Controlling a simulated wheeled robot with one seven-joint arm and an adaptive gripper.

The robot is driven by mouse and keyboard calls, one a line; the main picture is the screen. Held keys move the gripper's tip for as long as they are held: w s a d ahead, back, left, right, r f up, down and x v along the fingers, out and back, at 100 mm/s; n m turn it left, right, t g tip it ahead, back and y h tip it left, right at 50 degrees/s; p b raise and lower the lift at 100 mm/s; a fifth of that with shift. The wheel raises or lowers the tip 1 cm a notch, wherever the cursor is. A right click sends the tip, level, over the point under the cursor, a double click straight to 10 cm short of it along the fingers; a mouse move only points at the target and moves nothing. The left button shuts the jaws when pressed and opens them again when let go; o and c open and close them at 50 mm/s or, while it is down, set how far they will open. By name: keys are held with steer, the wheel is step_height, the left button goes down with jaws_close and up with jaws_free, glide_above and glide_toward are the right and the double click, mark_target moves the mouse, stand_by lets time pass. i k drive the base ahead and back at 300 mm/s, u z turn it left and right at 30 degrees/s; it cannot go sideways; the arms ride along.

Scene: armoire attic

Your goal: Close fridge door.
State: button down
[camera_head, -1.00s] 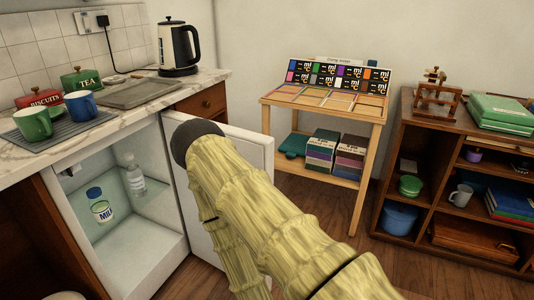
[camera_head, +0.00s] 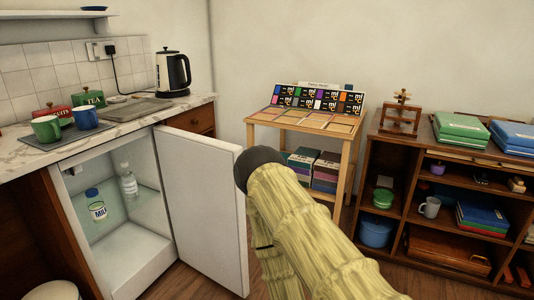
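The small fridge (camera_head: 130,262) is built in under the marble counter at the left. Its white door (camera_head: 205,205) stands open, hinged on the right side of the opening and swung out toward me. A milk bottle (camera_head: 97,208) and a clear bottle (camera_head: 129,184) stand inside. My arm, covered in a yellow-green sleeve with a dark rounded joint, reaches up beside the door's outer right edge and overlaps it in the picture. I cannot tell whether it touches the door. My gripper's fingers are not visible.
The counter (camera_head: 25,156) holds a green mug (camera_head: 46,129), a blue mug (camera_head: 85,118), tins and a kettle (camera_head: 172,74). A wooden display stand (camera_head: 262,118) is behind the door. A brown shelf unit (camera_head: 395,160) stands at the right. A round bin (camera_head: 52,291) is at lower left.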

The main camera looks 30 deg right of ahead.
mark_target(206, 206)
steer(key=z, duration=1.65)
steer(key=i, duration=0.85)
steer(key=u, duration=2.1)
